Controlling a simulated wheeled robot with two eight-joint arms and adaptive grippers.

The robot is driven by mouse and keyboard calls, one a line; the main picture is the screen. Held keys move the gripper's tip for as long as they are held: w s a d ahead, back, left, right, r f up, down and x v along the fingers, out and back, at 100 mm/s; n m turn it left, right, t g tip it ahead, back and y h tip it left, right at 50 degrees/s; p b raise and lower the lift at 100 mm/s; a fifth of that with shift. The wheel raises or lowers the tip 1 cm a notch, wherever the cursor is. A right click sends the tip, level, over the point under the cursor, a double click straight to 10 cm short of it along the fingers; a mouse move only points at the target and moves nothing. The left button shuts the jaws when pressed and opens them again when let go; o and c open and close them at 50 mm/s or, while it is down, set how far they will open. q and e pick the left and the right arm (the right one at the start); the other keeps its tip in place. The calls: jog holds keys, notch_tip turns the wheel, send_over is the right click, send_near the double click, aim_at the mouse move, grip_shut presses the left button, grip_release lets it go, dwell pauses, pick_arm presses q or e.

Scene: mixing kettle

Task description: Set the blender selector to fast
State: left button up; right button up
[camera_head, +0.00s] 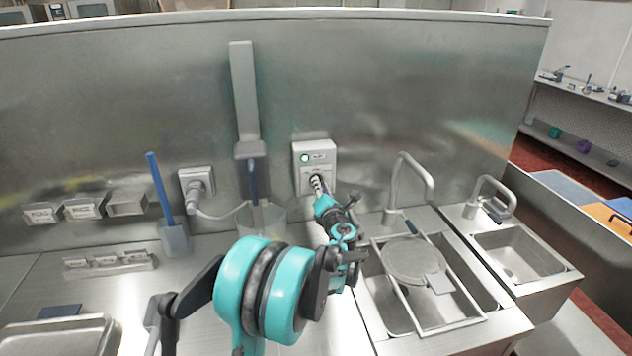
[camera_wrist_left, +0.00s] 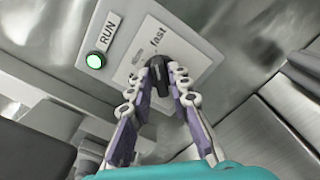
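The selector is a black knob (camera_wrist_left: 161,76) on a light grey control box (camera_head: 316,160) fixed to the steel back wall. The wrist view shows the word "fast" printed beside the knob and another label too small to read. A green lamp (camera_wrist_left: 95,61) marked RUN is lit on the box. My left gripper (camera_wrist_left: 166,72) reaches the box, its two fingers closed in on either side of the knob; in the head view it (camera_head: 318,182) hides the knob. The blender (camera_head: 245,95) appears to be the tall grey wall unit with a shaft into a clear container (camera_head: 262,217). My right gripper is not in view.
A blue-handled spatula (camera_head: 172,235) leans left of a wall outlet (camera_head: 197,184). Right of my arm are a sink with a faucet (camera_head: 412,180), a round lid (camera_head: 412,260) on a rack, and a second sink (camera_head: 518,250). A metal tray (camera_head: 60,335) lies at the front left.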

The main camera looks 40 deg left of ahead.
pick_arm(q)
jog(key=shift+o, duration=0.7)
jog(key=v, duration=0.7)
